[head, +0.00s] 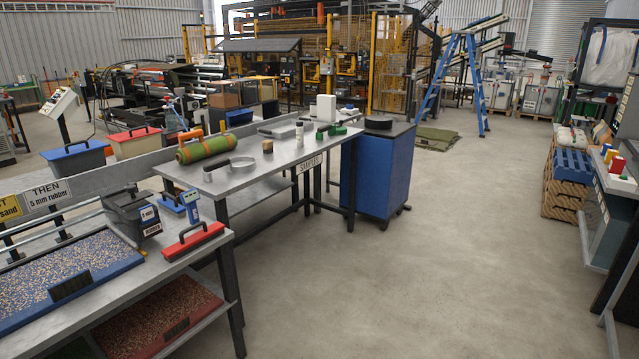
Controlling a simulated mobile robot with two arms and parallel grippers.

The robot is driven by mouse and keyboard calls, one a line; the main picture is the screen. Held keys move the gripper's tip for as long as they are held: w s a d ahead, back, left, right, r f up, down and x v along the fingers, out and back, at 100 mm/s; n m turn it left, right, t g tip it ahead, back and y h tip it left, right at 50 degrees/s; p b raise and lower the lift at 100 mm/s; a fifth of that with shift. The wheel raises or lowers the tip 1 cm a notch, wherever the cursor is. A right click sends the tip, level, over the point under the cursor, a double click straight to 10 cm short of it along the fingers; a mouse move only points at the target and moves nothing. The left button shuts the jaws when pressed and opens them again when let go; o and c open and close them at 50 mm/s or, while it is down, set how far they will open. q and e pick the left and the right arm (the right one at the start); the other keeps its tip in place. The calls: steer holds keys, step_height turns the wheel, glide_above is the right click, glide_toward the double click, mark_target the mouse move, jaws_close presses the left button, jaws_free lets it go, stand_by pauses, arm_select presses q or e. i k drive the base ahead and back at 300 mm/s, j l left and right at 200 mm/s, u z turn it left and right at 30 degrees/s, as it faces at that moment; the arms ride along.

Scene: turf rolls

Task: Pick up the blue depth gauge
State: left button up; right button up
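The blue depth gauge (190,207) appears to be the small blue upright device with a light face on the near metal bench. Neither of my grippers is in the head view.
The black bucket (131,215) and red block (194,242) flank the gauge closely. A blue tray of granules (125,262) lies left on the bench. The sample table (236,186) stands behind with a green roll (203,148). The floor (400,270) to the right is clear.

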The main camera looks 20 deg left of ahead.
mark_target(189, 198)
steer(key=i+u, duration=0.3)
steer(key=i, duration=0.15)
steer(key=i+l+u, duration=0.25)
steer(key=i, duration=0.2)
steer(key=i+l+u, duration=0.15)
steer(key=i+u, duration=0.15)
steer(key=i, duration=0.15)
steer(key=i+l+u, duration=0.3)
steer(key=i, duration=0.1)
